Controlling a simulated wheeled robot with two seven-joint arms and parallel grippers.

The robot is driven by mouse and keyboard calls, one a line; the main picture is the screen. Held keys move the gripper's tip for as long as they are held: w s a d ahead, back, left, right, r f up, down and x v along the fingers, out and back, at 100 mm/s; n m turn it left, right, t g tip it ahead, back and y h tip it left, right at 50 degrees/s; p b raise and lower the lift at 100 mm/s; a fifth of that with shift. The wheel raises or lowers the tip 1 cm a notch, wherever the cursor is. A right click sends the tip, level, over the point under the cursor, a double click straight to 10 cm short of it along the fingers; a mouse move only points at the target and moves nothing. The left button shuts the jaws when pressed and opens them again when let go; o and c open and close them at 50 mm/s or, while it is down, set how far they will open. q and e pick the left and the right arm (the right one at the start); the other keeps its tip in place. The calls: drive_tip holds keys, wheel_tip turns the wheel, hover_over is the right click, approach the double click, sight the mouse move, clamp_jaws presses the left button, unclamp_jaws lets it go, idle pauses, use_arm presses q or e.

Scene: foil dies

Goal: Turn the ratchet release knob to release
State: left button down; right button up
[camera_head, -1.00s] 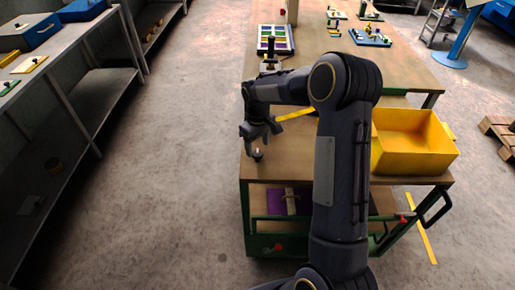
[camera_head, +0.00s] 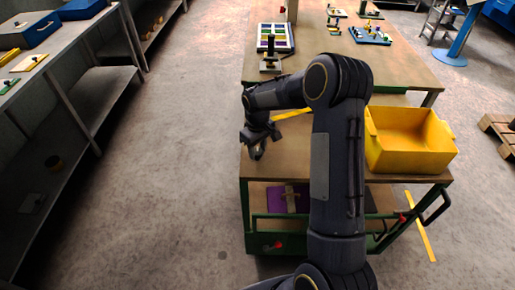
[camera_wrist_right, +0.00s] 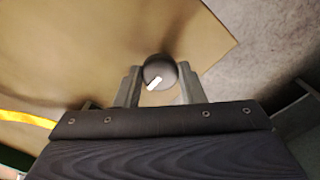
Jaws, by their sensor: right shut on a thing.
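The ratchet release knob (camera_wrist_right: 159,72) is round and black with a white pointer mark. In the right wrist view the mark slants toward lower left. My right gripper (camera_wrist_right: 160,84) is shut on the knob, with one finger on each side of it. In the head view my right gripper (camera_head: 255,151) is low over the left edge of the cart top; there the fingers and wrist mostly hide the knob. My left gripper is out of view.
The wooden cart top (camera_head: 290,165) holds a yellow bin (camera_head: 412,148) at right. A purple item (camera_head: 283,198) lies on its lower shelf. Behind is a workbench (camera_head: 400,65) with a colored tray (camera_head: 275,37) and small fixtures. Shelving (camera_head: 110,75) stands at left, across open floor.

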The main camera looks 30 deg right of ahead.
drive_tip(key=m+b, duration=0.2)
drive_tip(key=m, duration=0.1)
drive_tip(key=shift+f+m, duration=0.1)
drive_tip(key=shift+m, duration=0.2)
drive_tip(key=m+b, duration=0.1)
drive_tip(key=m, duration=0.3)
drive_tip(key=shift+m+b, duration=0.3)
drive_tip(key=shift+b, duration=0.05)
drive_tip(key=m, duration=0.9)
drive_tip(key=shift+m, duration=0.3)
drive_tip(key=o, duration=1)
drive_tip(key=shift+r, duration=0.2)
